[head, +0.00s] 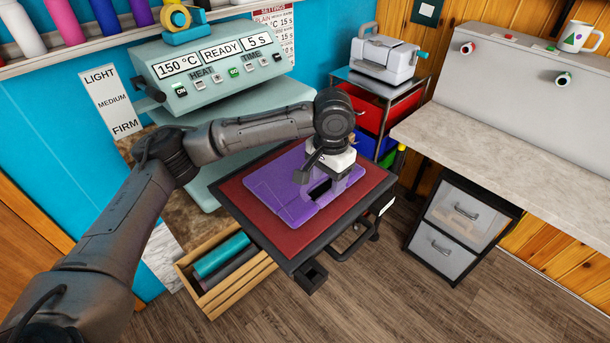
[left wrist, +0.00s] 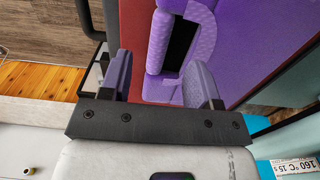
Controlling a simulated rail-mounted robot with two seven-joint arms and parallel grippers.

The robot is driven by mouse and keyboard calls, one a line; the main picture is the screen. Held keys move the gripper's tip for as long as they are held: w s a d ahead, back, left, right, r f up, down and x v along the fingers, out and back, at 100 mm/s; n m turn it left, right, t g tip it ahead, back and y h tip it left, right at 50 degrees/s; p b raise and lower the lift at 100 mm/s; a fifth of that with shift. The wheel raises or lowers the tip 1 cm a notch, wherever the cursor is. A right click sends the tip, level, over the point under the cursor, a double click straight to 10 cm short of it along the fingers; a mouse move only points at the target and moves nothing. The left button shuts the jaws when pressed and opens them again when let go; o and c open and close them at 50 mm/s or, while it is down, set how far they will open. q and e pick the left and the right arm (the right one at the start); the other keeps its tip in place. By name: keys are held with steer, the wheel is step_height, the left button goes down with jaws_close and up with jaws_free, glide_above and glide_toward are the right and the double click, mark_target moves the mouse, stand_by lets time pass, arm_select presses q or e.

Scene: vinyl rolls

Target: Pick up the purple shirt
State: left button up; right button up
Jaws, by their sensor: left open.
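In the left wrist view the shirt (left wrist: 160,45) shows a dark rectangular patch between my fingers. My left gripper (head: 325,190) is over the shirt's right part, pointing down, with its fingers apart. In the left wrist view the open gripper (left wrist: 160,75) has one finger on each side of the dark patch. I cannot tell whether the fingertips touch the cloth. My right gripper is in neither view.
A heat press (head: 215,70) stands behind the pad. A wooden crate (head: 232,288) with vinyl rolls sits on the floor below. A red-drawer cart (head: 366,112) and a workbench (head: 490,138) are at the right. The floor in front is clear.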

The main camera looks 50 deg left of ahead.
mark_target(328, 194)
arm_select(q)
steer(key=shift+w+f+p, duration=0.2)
steer(key=shift+f+p, duration=0.45)
steer(key=shift+f, duration=2.05)
steer(key=shift+c, duration=0.2)
jaws_close()
